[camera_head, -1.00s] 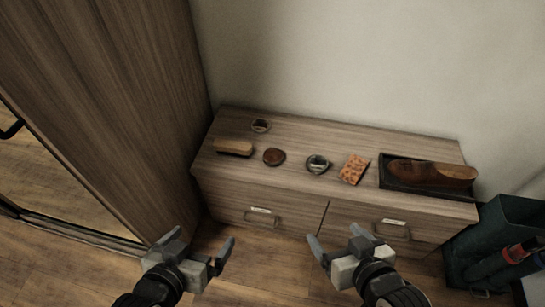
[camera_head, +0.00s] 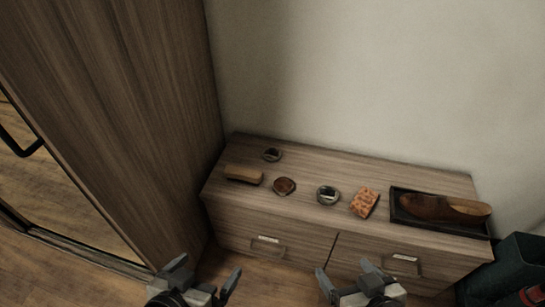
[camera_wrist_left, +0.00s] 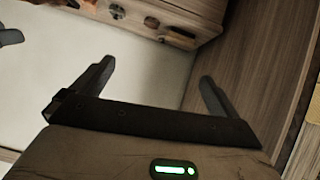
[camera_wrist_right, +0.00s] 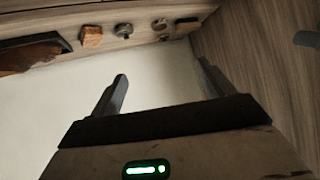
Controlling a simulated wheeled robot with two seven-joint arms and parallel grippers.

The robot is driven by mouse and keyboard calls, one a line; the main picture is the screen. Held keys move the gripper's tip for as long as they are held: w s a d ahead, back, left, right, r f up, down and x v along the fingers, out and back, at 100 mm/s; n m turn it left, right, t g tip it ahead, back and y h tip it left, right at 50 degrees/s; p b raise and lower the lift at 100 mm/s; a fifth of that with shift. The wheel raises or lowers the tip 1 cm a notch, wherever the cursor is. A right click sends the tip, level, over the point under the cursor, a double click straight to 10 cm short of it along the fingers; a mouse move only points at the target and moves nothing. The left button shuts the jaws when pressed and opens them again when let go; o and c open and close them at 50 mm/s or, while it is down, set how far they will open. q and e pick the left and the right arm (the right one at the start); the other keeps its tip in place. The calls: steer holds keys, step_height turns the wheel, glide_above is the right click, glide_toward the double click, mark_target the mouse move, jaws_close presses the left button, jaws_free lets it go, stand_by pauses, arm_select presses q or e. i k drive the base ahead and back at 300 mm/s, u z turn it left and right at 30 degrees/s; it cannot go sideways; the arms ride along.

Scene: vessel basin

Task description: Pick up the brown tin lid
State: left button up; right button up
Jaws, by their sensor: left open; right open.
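The brown tin lid (camera_head: 284,187) is a small round brown disc lying on the top of the low wooden cabinet (camera_head: 330,166), between a brush and an open round tin. My left gripper (camera_head: 207,281) is open and empty, in front of the cabinet and below its top edge in the head view. My right gripper (camera_head: 345,279) is also open and empty, in front of the drawers to the right. Both are well apart from the lid. The left wrist view shows the open left fingers (camera_wrist_left: 155,85); the right wrist view shows the open right fingers (camera_wrist_right: 160,85).
On the cabinet are a brush (camera_head: 243,174), a small round tin (camera_head: 272,155), an open tin (camera_head: 328,195), an orange patterned block (camera_head: 364,202) and a dark tray (camera_head: 406,212) holding a brown shoe-shaped piece (camera_head: 440,208). A tall wooden wardrobe (camera_head: 110,110) stands left; a dark bin (camera_head: 515,265) stands right.

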mark_target(271, 154)
steer(key=z, duration=0.6)
steer(key=i, duration=0.8)
steer(key=z, duration=0.45)
